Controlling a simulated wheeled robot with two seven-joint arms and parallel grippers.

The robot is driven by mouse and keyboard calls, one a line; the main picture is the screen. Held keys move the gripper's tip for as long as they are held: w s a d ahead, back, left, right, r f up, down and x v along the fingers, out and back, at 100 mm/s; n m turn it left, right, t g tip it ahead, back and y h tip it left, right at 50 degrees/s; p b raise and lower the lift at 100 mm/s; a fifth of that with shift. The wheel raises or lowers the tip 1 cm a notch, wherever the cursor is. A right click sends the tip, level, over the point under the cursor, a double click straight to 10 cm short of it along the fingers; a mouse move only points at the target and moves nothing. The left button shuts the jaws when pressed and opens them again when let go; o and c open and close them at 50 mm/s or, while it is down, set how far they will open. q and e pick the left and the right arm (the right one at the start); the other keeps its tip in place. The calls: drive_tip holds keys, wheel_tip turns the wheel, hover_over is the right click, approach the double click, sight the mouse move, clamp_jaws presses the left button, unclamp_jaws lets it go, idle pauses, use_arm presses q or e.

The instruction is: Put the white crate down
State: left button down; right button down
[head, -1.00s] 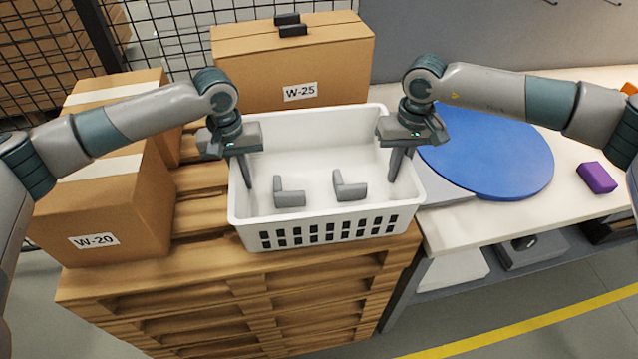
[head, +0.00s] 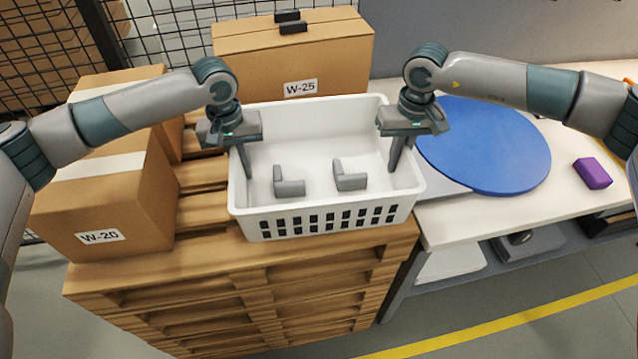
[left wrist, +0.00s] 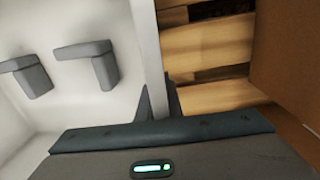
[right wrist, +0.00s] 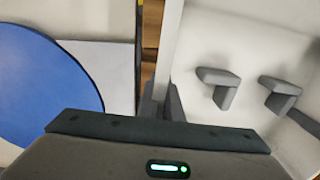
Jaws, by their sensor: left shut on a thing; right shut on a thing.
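The white crate (head: 330,219) is over the stacked pallets (head: 240,290), its slotted front facing me and its base level. I cannot tell whether its base touches the top pallet. Two grey L-shaped parts (head: 288,183) (head: 349,178) lie inside it. My left gripper (head: 246,163) is shut on the crate's left wall, and that wall runs between its fingers in the left wrist view (left wrist: 155,60). My right gripper (head: 398,155) is shut on the right wall, which shows in the right wrist view (right wrist: 166,50).
To the right is a table (head: 470,225) with a blue disc (head: 490,150) and a purple block (head: 593,173).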

use_arm(q)
drive_tip(key=shift+a, duration=0.1)
use_arm(e)
drive_tip(key=shift+d, duration=0.1)
